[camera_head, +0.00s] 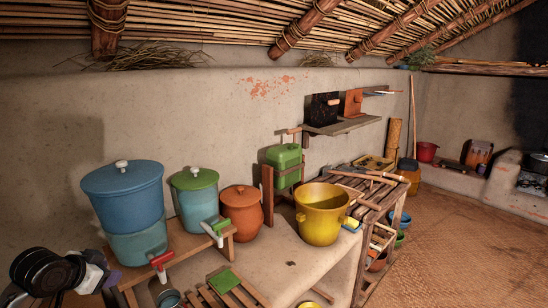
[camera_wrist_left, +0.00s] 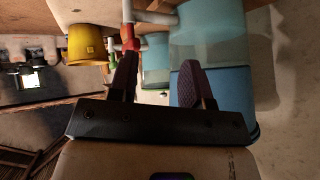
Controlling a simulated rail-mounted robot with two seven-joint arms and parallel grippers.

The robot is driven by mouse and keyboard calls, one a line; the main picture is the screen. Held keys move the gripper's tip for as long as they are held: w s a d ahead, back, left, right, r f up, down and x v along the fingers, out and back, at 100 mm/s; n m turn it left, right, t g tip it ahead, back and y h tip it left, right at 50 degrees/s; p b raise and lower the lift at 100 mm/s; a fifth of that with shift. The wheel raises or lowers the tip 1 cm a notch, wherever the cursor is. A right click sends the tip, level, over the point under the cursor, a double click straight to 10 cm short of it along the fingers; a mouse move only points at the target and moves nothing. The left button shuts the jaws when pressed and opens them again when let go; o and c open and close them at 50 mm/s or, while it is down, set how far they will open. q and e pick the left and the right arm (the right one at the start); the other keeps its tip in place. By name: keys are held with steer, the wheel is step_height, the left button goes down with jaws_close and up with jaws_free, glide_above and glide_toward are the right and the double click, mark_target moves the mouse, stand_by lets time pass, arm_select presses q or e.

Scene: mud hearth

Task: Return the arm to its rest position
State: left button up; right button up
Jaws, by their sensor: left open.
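My left arm comes in at the lower left of the head view, its dark rounded link and pale wrist in front of the bench. My left gripper (camera_head: 110,272) is small and partly hidden there, just left of the blue lidded water container (camera_head: 123,193). In the left wrist view the two dark ribbed fingers of my left gripper (camera_wrist_left: 159,66) stand apart with nothing held between them. The blue container (camera_wrist_left: 210,45) shows behind them in that view. A tap with a red handle (camera_head: 162,259) is on the container's front. My right gripper is in neither view.
A green-lidded container (camera_head: 195,198), an orange clay pot (camera_head: 241,208) and a yellow pot (camera_head: 320,222) stand to the right along the bench. A slatted wooden rack (camera_head: 232,292) with a green piece (camera_head: 223,281) lies in front. Open woven floor (camera_head: 470,240) extends at right.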

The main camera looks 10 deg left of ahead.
arm_select(q)
steer(key=s+d+f+y+p, duration=0.1)
steer(key=s+d+f, duration=0.25)
steer(key=d, duration=0.25)
steer(key=s+d+f+t+y+p, duration=0.1)
steer(key=s+d+f, duration=0.1)
steer(key=s+d, duration=0.3)
steer(key=s+d+f+y, duration=0.1)
steer(key=s+d+f, duration=0.2)
steer(key=d, duration=0.4)
steer(key=s+d+f+n+g+h+p, duration=0.1)
steer(key=s+d+f+g, duration=0.15)
steer(key=s+f, duration=0.4)
steer(key=s+d+f+g+h+p, duration=0.1)
steer(key=s+d+f+g, duration=0.2)
steer(key=s, duration=0.6)
steer(key=s+d+f+n+g+h+p, duration=0.1)
steer(key=s+d+f+p, duration=0.1)
steer(key=s+d+f, duration=0.45)
step_height(320, 180, up, 39)
steer(key=s+a+p, duration=0.2)
steer(key=p, duration=3.5)
steer(key=shift+a, duration=0.1)
